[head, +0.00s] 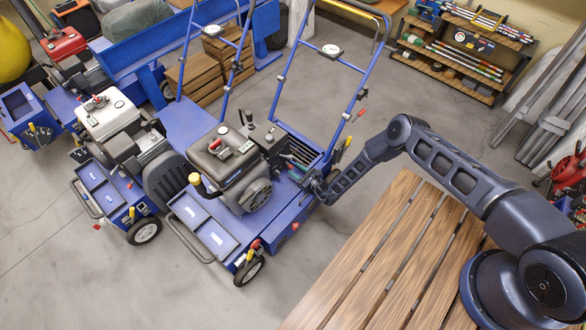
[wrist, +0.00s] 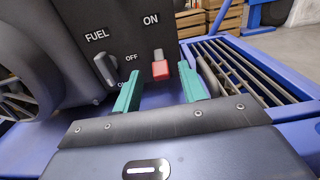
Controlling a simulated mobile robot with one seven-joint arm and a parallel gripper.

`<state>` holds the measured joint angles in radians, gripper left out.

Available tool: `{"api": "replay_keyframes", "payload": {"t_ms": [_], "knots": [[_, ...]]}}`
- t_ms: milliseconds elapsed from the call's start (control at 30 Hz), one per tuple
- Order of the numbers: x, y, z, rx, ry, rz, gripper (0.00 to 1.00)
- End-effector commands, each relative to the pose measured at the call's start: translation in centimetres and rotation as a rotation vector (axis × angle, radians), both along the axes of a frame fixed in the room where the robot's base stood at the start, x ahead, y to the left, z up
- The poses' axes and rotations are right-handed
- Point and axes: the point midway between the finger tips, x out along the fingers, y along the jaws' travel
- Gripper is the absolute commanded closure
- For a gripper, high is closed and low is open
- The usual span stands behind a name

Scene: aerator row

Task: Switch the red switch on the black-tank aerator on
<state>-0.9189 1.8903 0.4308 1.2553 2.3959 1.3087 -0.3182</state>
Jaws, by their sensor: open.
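The black-tank aerator (head: 232,160) stands beside the wooden deck, with a blue frame and a dark tank. In the wrist view its dark panel (wrist: 140,40) carries the red switch (wrist: 160,70), a red block with a pale part above it. "ON" is printed above the switch and "OFF" to its left; I cannot tell which way it is set. My gripper (head: 295,168) is at the right side of this aerator. In the wrist view my gripper (wrist: 161,88) is open, its green fingers on either side of the switch; contact cannot be judged.
A grey lever (wrist: 105,69) under "FUEL" is left of the switch, near the left finger. A slatted blue grille (wrist: 240,70) lies right of the right finger. A white-tank aerator (head: 107,115) stands to the left. The wooden deck (head: 370,245) is bare beneath my arm.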

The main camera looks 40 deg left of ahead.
Motion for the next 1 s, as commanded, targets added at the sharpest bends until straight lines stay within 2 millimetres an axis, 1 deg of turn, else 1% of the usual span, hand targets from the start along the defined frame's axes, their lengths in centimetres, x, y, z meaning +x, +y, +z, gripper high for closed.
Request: {"api": "replay_keyframes", "payload": {"t_ms": [33, 100, 200, 333, 567, 667, 700, 800, 1000], "knots": [[-0.1, 0.7, 0.0, 0.000, -0.001, 0.001, 0.58], [0.0, 1.3, 0.0, 0.001, -0.002, 0.001, 0.58], [0.0, 2.0, 0.0, 0.000, -0.001, 0.001, 0.58], [0.0, 2.4, 0.0, -0.001, 0.000, 0.000, 0.58], [0.1, 2.4, 0.0, -0.001, 0.000, 0.000, 0.58], [0.1, 2.4, 0.0, 0.000, 0.000, 0.000, 0.76], [0.1, 2.4, 0.0, 0.000, 0.000, 0.000, 0.84], [0.1, 2.4, 0.0, 0.000, 0.000, 0.000, 1.00], [0.1, 2.4, 0.1, -0.009, 0.000, -0.001, 1.00]]}}
